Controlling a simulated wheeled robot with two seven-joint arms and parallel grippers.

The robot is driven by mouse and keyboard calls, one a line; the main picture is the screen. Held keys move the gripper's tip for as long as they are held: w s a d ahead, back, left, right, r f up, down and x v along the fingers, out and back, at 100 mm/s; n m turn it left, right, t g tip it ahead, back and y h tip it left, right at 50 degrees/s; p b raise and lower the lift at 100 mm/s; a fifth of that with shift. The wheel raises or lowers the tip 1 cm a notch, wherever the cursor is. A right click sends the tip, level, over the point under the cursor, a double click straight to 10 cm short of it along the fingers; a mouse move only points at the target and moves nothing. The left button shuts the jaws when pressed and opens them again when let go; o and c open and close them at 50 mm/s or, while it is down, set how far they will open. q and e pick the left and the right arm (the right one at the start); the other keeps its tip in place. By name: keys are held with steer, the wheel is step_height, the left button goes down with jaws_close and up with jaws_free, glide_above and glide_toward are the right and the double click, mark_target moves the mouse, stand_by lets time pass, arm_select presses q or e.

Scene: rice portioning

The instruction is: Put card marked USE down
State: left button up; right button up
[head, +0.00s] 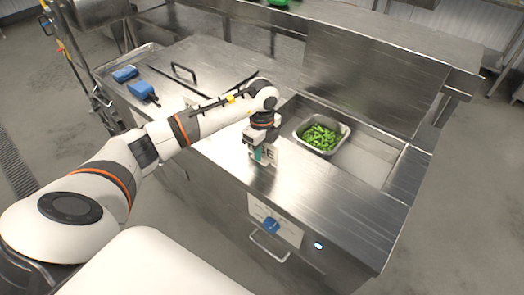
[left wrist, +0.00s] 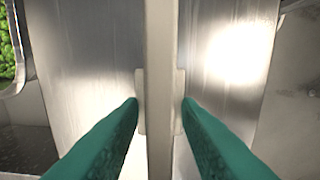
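My left gripper (head: 259,155) is over the steel counter and shut on the card. In the left wrist view, the card (left wrist: 159,60) shows edge-on as a pale strip between the two green fingers of my left gripper (left wrist: 160,105). I cannot tell whether the card's lower edge touches the counter. My right gripper is not in view.
A steel pan of green vegetables (head: 321,137) sits in the counter well to the right. The steel counter (head: 320,195) is clear to the right of the card.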

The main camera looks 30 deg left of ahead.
arm_select(q)
steer(key=shift+f, duration=0.2)
steer(key=shift+c, duration=0.3)
jaws_close()
